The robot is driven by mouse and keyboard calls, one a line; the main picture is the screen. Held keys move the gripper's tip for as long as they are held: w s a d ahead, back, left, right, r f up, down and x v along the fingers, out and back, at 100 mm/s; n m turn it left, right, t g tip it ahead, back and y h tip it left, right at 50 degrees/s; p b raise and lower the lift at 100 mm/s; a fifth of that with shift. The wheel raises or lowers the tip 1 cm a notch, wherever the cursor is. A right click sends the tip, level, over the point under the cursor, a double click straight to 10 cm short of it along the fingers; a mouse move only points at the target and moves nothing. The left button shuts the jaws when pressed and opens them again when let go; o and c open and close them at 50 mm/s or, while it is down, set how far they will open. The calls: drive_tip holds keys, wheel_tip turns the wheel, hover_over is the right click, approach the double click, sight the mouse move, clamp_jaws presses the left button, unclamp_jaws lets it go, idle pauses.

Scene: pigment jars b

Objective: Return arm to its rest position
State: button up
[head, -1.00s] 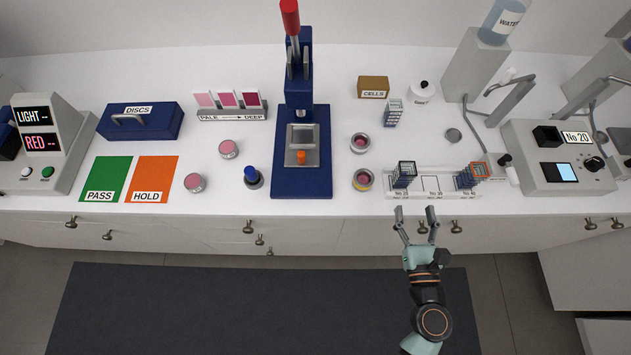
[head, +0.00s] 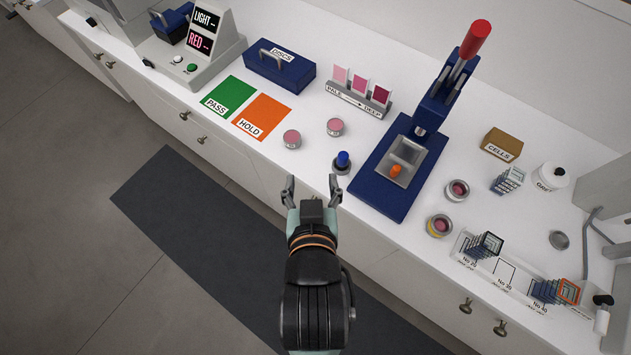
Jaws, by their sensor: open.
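My gripper (head: 312,190) shows in the head view at the front edge of the white counter (head: 395,90). Its two fingers are spread wide with nothing between them. My arm reaches up from the bottom of the picture over the dark floor mat (head: 200,215). The gripper appears clear of the jars and the stamp.
The blue press (head: 385,190) with its red handle (head: 476,38) stands right of my gripper. Green PASS (head: 228,97) and orange HOLD (head: 262,117) mats lie to the left. A sieve rack (head: 510,285) stands at lower right. Floor in front is open.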

wheel_tip(320, 180, up, 27)
drive_tip(key=p, duration=2.7)
drive_tip(key=shift+d+f, duration=0.15)
